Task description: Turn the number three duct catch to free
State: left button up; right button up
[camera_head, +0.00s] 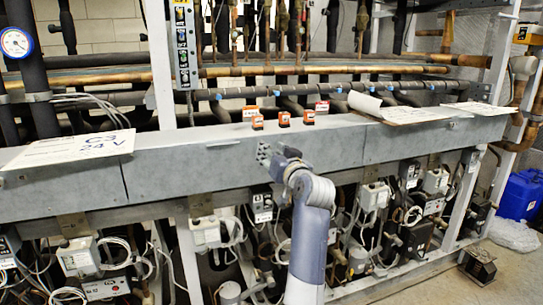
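A long grey metal duct (200,155) runs across the rack. Three small orange blocks with dark and white faces stand on its top edge near the middle: a left one (257,122), a middle one (284,119) and a right one (309,117). Labels lie behind them; I cannot read any numbers or tell which part is the number three catch. One arm of mine, apparently the right, rises from the bottom middle. Its gripper end (266,154) is at the duct's front face, below the left and middle blocks. Its fingers are too small to tell open from shut. My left gripper is not in view.
A white card marked "C3 24 V" (72,148) lies on the duct at left. Papers (395,110) lie on its right part. Copper and black pipes run behind it. Grey boxes and cables (205,232) crowd below. A blue container (519,195) stands at right.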

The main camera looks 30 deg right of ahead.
jog(key=shift+w+d, duration=0.1)
jog(key=shift+w, duration=0.25)
jog(key=shift+c, duration=0.3)
grip_shut()
